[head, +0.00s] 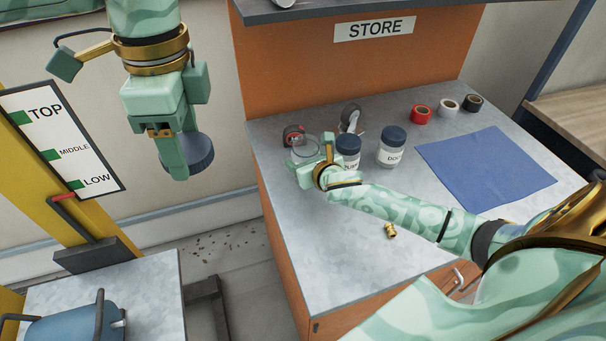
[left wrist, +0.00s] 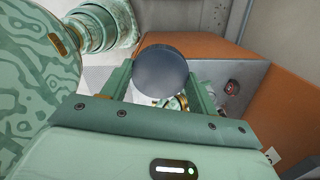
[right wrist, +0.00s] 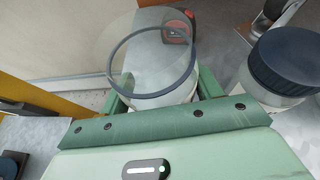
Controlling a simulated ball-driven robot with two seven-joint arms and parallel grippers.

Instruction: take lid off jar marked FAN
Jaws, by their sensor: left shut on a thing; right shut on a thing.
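My left gripper (head: 183,158) is shut on a dark blue round lid (head: 200,150) and holds it in the air, left of the counter. The lid fills the space between the fingers in the left wrist view (left wrist: 161,74). My right gripper (head: 313,162) is shut on a clear jar (head: 305,146) near the counter's left edge. In the right wrist view the jar (right wrist: 155,65) has an open top with a dark ring and looks empty. Its label is not visible, so I cannot read FAN on it.
Two dark-lidded jars, one labelled jar (head: 347,150) and one starting "DO" (head: 392,148), stand right of the held jar. A blue mat (head: 485,170), tape rolls (head: 447,106) and a small brass fitting (head: 390,230) are on the counter (head: 340,265). A red-and-dark object (head: 293,134) sits behind.

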